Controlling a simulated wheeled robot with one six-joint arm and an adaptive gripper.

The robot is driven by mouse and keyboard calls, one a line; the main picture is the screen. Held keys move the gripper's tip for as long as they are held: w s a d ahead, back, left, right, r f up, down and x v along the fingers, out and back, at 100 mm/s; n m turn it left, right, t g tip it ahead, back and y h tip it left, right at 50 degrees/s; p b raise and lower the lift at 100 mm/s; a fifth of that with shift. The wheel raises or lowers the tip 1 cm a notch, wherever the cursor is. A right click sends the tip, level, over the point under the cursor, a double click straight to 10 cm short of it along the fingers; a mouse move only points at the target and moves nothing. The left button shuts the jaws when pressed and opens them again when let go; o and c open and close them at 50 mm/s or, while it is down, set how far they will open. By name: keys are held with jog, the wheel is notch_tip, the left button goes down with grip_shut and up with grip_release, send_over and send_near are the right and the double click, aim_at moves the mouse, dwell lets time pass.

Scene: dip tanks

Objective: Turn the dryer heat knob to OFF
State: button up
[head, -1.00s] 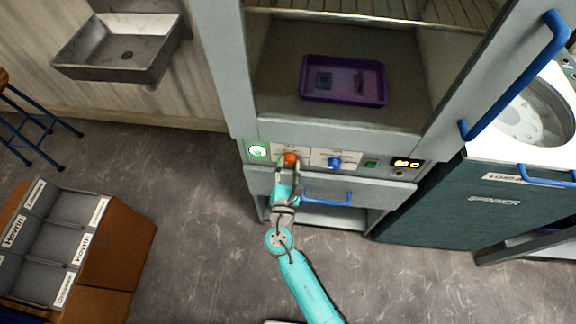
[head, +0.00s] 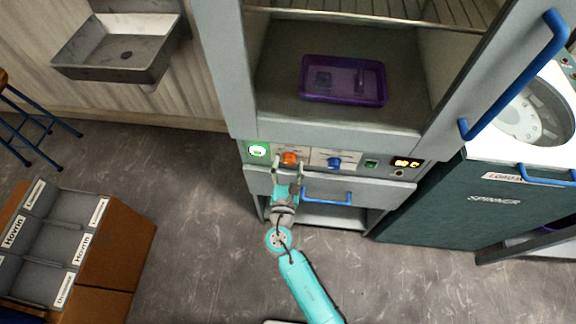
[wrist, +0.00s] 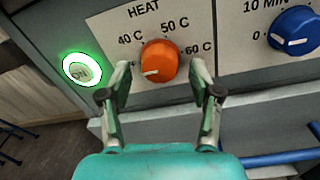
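The orange heat knob (wrist: 160,56) sits on the dryer's front panel under the word HEAT, with 40 C, 50 C and 60 C marked around it. Its white pointer line lies nearly level, pointing left and slightly down, below the 40 C mark. No OFF label is readable; my left finger covers part of that area. My gripper (wrist: 160,70) is open and empty, its fingertips apart on either side of the knob's lower part. In the head view the knob (head: 290,158) is just beyond my gripper (head: 288,171).
A lit green ON button (wrist: 81,70) is left of the knob and a blue timer knob (wrist: 295,30) right. Below is a drawer with a blue handle (head: 327,196). A purple tray (head: 343,80) lies inside the open dryer. The spinner (head: 480,205) stands right.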

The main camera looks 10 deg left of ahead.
jog(key=shift+s, duration=0.1)
jog(key=s, duration=1.1)
jog(key=shift+s+d, duration=0.2)
jog(key=shift+s, duration=0.2)
